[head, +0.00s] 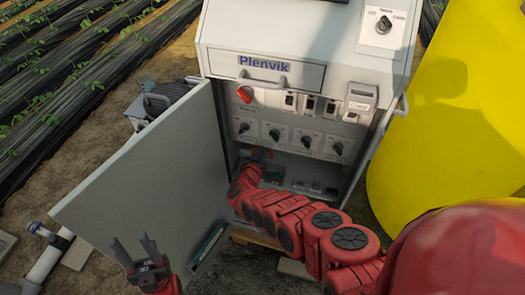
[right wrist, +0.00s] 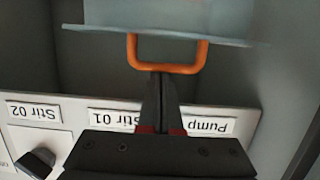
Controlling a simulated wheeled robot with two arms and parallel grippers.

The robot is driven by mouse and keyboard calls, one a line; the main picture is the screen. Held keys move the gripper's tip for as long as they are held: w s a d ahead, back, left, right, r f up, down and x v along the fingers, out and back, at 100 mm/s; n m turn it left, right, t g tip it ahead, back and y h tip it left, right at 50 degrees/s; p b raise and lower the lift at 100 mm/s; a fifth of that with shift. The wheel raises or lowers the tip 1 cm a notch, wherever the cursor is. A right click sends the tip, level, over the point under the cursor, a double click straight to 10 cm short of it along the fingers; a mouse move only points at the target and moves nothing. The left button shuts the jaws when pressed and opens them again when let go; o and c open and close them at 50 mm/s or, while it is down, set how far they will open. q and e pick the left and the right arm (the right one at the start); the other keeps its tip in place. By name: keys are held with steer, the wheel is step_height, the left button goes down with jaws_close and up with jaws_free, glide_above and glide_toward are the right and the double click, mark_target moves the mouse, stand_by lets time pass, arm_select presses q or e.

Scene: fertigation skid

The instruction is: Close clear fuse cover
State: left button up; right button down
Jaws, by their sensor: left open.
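The clear fuse cover (right wrist: 170,18) is a translucent grey panel with an orange loop handle (right wrist: 203,52) in the right wrist view. In the head view the cover is too small and hidden to make out inside the cabinet. My right gripper (right wrist: 161,76) has its fingers close together, with their tips at the handle's crossbar. Whether they touch it I cannot tell. In the head view my right arm reaches into the cabinet's lower opening and hides much of it. My left gripper (head: 149,243) is open and empty, in front of the cabinet door.
The grey cabinet door (head: 150,180) stands swung open to the left. A panel of several black knobs (head: 275,134) is above the opening, with a red switch (head: 244,95) higher up. A yellow tank (head: 450,130) stands close on the right. Pipes (head: 50,260) lie at lower left.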

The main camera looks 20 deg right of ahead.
steer(key=shift+s+f, duration=0.25)
steer(key=shift+f, duration=0.1)
